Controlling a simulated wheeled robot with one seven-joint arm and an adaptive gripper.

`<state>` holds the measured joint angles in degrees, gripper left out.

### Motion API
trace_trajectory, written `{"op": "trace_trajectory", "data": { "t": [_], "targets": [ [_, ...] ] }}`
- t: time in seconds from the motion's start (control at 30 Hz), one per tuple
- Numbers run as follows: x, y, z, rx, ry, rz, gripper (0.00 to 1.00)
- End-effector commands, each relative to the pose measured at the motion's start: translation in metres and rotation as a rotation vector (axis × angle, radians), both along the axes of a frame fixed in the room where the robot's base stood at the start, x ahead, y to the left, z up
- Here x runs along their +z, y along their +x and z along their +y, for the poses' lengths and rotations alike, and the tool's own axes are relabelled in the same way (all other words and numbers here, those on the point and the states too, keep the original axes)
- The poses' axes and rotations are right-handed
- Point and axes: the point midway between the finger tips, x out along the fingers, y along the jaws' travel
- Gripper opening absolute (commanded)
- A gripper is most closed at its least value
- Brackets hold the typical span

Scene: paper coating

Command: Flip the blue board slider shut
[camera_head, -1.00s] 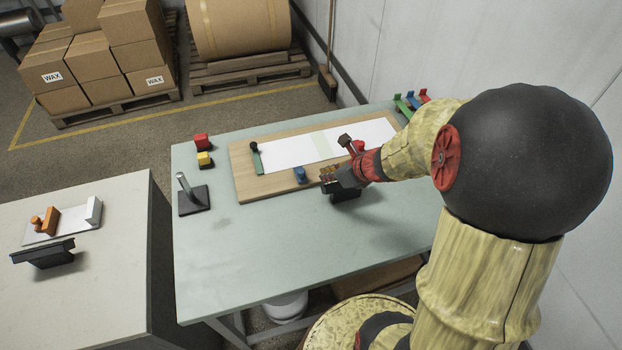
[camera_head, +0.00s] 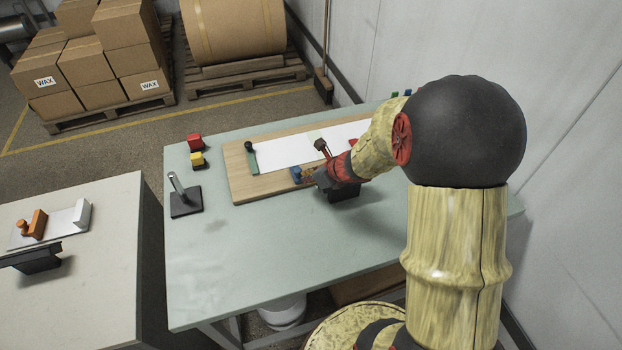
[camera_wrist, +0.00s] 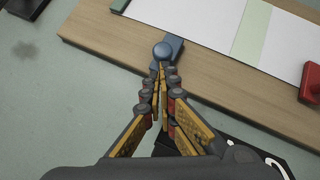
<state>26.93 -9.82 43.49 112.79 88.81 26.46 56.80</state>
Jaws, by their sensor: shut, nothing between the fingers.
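The blue board slider (camera_head: 296,173) sits at the front edge of the wooden board (camera_head: 240,184). In the wrist view it is a small blue block with a round knob (camera_wrist: 163,50), just ahead of my fingertips. My gripper (camera_wrist: 160,72) is shut and empty, its tips at the near end of the blue slider. I cannot tell whether they touch it. In the head view my gripper (camera_head: 309,177) is right beside the slider and partly covers it.
White paper (camera_head: 285,152) lies on the board, with a green bar (camera_head: 252,160) at its left end. A red block (camera_wrist: 312,82) is on the right in the wrist view. Red (camera_head: 195,142) and yellow (camera_head: 197,160) blocks and a black stand (camera_head: 186,203) are at the table's left. The table front is clear.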

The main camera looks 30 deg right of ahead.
Motion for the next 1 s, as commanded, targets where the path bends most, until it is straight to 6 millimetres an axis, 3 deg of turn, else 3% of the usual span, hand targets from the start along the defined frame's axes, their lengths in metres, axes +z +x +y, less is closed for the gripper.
{"op": "trace_trajectory", "data": {
  "t": [0.33,0.7,1.0],
  "targets": [
    [0.0,0.003,-0.001,0.001,0.0,0.0,0.0],
    [0.001,0.055,-0.011,0.001,0.001,0.001,0.0],
    [0.0,0.065,-0.013,0.001,0.0,0.001,0.0]
  ]
}}
